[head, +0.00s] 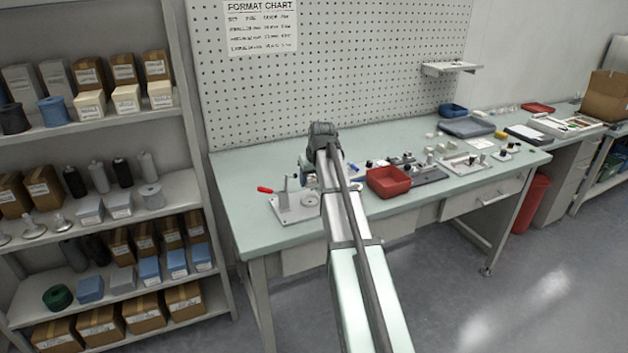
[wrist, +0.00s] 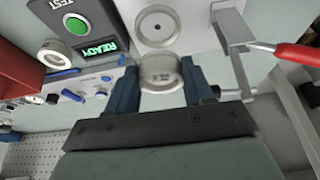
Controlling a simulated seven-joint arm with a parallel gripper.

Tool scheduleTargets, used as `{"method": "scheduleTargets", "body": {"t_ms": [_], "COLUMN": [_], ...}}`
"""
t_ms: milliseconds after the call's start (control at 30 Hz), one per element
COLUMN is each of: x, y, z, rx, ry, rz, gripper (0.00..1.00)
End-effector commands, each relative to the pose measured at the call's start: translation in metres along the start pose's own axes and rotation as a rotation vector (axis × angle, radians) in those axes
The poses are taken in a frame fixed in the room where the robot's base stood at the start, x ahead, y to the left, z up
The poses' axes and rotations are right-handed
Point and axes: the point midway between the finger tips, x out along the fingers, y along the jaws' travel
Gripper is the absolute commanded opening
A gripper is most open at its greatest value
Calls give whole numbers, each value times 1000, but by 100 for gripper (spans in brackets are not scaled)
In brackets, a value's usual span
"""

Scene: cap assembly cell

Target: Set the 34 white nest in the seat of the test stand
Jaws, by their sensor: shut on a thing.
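In the wrist view my gripper (wrist: 158,78) is shut on the white nest (wrist: 161,70), a short pale ring-shaped cylinder with small, unreadable marking on its side. The test stand's pale base plate (wrist: 195,28) lies just beyond, with the round seat (wrist: 157,27) showing as a ring with a dark centre hole. The nest appears apart from the seat, nearer the camera; the exact height gap cannot be told. The stand's red-handled lever (wrist: 298,53) is at the right. In the head view the test stand (head: 297,208) is at the bench's left; my arm hides the gripper and nest.
A red bin (head: 388,182) and several small fixtures (head: 460,163) occupy the bench to the right. The bench's left end (head: 240,180) is clear.

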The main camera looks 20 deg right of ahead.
Motion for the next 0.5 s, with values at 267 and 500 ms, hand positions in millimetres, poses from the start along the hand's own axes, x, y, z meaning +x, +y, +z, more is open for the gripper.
{"method": "scheduleTargets", "body": {"t_ms": [267, 500], "x": [0, 1], "y": [0, 0], "z": [-1, -1], "rx": [-138, -174], "ry": [-1, -1], "rz": [-58, -73], "gripper": [22, 22]}}
